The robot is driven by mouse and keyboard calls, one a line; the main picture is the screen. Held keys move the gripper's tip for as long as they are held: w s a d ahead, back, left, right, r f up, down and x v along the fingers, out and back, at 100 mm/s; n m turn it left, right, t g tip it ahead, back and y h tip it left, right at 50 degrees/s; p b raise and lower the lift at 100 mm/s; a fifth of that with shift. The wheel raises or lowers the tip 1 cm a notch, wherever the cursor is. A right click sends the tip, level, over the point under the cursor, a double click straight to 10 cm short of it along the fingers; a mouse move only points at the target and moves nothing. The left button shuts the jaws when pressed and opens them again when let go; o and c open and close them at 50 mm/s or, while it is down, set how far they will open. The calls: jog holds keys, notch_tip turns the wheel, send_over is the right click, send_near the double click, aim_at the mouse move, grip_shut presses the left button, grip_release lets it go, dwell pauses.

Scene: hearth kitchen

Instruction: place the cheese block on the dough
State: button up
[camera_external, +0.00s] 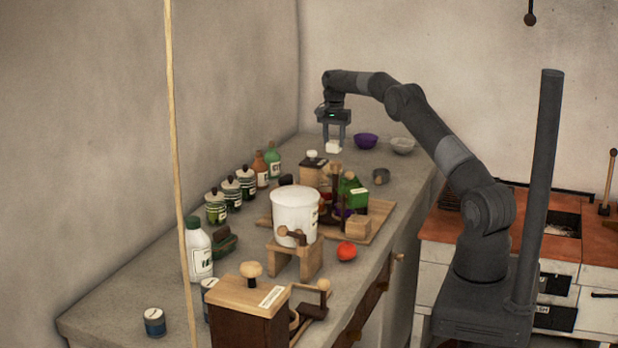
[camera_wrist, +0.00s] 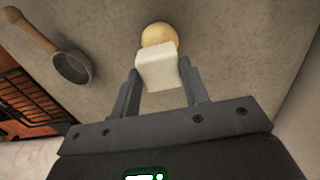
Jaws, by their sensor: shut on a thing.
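The white cheese block (camera_wrist: 158,70) sits between the fingertips of my gripper (camera_wrist: 158,66) in the wrist view. My gripper is shut on it. A round beige dough ball (camera_wrist: 158,36) lies just beyond the block, and the block covers part of it. I cannot tell whether the two touch. In the external view, my gripper (camera_external: 335,135) points down at the far end of the counter, with the cheese block (camera_external: 333,147) at its fingertips. I cannot make out the dough there.
A purple bowl (camera_external: 366,141) and a grey bowl (camera_external: 402,145) stand right of my gripper. Bottles, jars, a white pot (camera_external: 295,212) and a wooden board (camera_external: 372,226) crowd the nearer counter. A wooden-handled ladle (camera_wrist: 72,67) shows in the wrist view.

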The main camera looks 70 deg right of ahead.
aim_at(334, 141)
jog(key=shift+f, duration=1.7)
jog(key=shift+f, duration=0.15)
jog(key=o, duration=1)
